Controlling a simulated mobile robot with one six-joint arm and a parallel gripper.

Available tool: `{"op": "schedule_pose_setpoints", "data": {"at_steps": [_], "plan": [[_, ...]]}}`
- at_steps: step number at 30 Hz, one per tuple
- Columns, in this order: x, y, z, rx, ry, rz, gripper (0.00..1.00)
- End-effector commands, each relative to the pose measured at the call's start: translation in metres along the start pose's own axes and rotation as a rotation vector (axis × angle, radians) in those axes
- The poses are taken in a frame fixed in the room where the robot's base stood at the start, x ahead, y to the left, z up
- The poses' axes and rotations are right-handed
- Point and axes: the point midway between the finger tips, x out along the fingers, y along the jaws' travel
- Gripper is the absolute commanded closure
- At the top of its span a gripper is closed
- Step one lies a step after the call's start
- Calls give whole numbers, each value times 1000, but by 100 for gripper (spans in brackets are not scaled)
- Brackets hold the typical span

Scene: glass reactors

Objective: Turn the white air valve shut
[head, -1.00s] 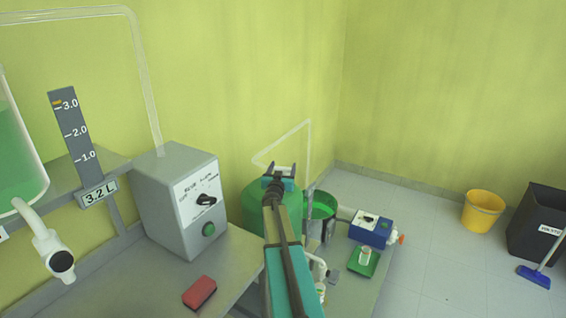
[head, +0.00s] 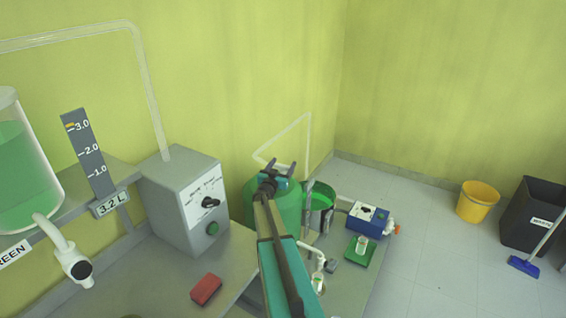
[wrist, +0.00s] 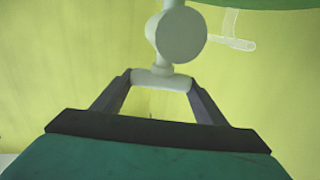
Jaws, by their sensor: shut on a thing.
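The white air valve (wrist: 181,37) shows in the wrist view as a round body on a thin white pipe. A short white handle bar (wrist: 160,79) lies crosswise below it. My gripper (wrist: 160,84) is shut on this handle, one dark finger at each end of it. In the head view my gripper (head: 278,168) is in front of the green tank (head: 290,208). The valve is hidden there behind my gripper and arm.
A grey control box (head: 180,205) and a red block (head: 206,289) are on the bench at left. A green bucket (head: 320,200), blue pump box (head: 368,220) and green tray (head: 359,252) are right of my arm. A yellow bucket (head: 478,203) stands on open floor.

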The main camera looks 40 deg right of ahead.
Motion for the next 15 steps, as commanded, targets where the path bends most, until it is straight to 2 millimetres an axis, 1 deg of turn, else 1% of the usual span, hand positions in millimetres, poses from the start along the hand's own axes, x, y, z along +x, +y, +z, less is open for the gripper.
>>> {"op": "schedule_pose_setpoints", "data": {"at_steps": [1,15], "plan": [[2,-3,-6,-1,4,7,57],[1,-4,-6,-3,5,107,57]]}}
